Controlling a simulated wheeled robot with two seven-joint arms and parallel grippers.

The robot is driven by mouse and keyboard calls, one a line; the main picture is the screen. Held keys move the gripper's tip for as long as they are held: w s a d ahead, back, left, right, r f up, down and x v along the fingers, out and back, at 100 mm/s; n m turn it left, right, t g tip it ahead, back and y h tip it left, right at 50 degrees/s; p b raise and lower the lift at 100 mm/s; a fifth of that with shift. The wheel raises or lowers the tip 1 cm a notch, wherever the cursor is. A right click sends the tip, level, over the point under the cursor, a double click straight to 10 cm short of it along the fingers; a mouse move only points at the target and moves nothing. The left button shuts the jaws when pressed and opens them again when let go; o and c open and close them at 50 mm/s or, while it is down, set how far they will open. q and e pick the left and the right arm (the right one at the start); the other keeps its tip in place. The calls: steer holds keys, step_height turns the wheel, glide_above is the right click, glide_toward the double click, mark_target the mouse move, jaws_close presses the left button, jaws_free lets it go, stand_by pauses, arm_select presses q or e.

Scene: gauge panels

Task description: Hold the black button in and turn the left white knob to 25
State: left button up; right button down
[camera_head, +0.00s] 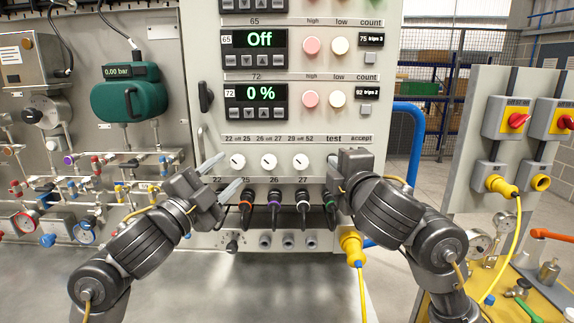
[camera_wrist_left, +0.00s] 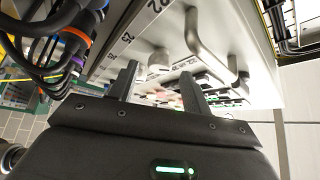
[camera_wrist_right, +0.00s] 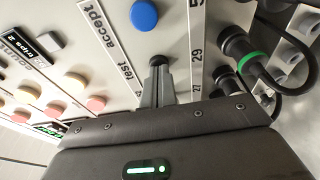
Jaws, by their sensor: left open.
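The left white knob (camera_head: 237,161) is on the panel under the marks "22 off 25". Its dark pointer line appears tilted to the upper left. My left gripper (camera_head: 232,168) is open just in front of it. In the left wrist view a white knob (camera_wrist_left: 159,61) shows beyond and between the parted fingers (camera_wrist_left: 160,75), not gripped. The black button (camera_wrist_right: 158,60) by the word "test" shows in the right wrist view. My right gripper (camera_wrist_right: 158,78) is shut with its fingertips at the button; I cannot tell how far it is pressed. In the head view my right gripper (camera_head: 333,162) hides the button.
Two more white knobs (camera_head: 268,161) (camera_head: 300,161) stand to the right. A blue button (camera_wrist_right: 143,14) by "accept" is close to the black one. Plugged cables (camera_head: 274,205) hang below. A vertical handle (camera_head: 200,142) is left of the left knob. Displays read "Off" (camera_head: 259,39) and "0 %" (camera_head: 260,93).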

mark_target(234, 165)
arm_select(q)
steer(key=shift+x, duration=1.5)
